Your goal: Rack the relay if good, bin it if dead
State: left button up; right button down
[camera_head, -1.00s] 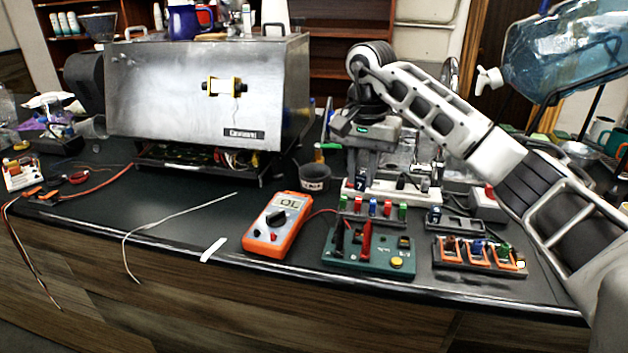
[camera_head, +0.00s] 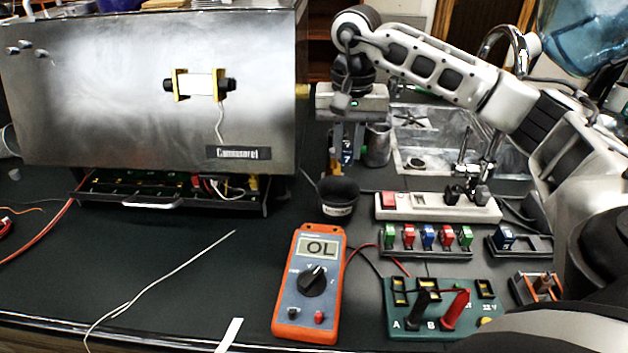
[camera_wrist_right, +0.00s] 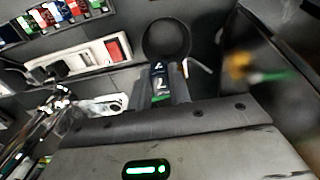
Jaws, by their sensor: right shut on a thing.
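My right gripper (camera_head: 347,168) points down and is shut on a dark blue relay (camera_head: 347,152) marked 7. In the head view they are just behind and above a small black cup (camera_head: 338,197) with a pale label. In the right wrist view the relay (camera_wrist_right: 159,75) sits between the fingertips, beside the cup's opening (camera_wrist_right: 167,38). An orange multimeter (camera_head: 308,285) reads OL. Its black and red probes stand on a green test board (camera_head: 405,325) marked A and B. A dark rack (camera_head: 428,253) holds several coloured relays. My left gripper is out of view.
A white power strip (camera_head: 435,208) lies behind the relay rack. A small dark holder (camera_head: 535,246) with one blue relay is to its right, with an orange-slotted rack (camera_head: 537,287) in front. The steel brewer (camera_head: 120,100) stands left of the cup. Counter left of the multimeter is mostly clear.

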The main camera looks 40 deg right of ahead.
jog(key=shift+f, duration=0.15)
jog(key=shift+s+f+b, duration=0.25)
jog(key=shift+f+b, duration=0.4)
jog(key=shift+b, duration=0.05)
notch_tip(320, 180, down, 3)
jog(key=shift+f+b, duration=0.1)
jog(key=shift+b, duration=1.15)
jog(key=shift+f+b, duration=0.4)
jog(key=shift+f, duration=0.1)
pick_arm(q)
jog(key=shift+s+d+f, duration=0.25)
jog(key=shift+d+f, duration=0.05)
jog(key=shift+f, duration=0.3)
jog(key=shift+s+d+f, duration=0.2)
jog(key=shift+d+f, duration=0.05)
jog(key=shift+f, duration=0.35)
pick_arm(e)
jog(key=c, duration=1.2)
grip_release()
jog(key=shift+c, duration=0.2)
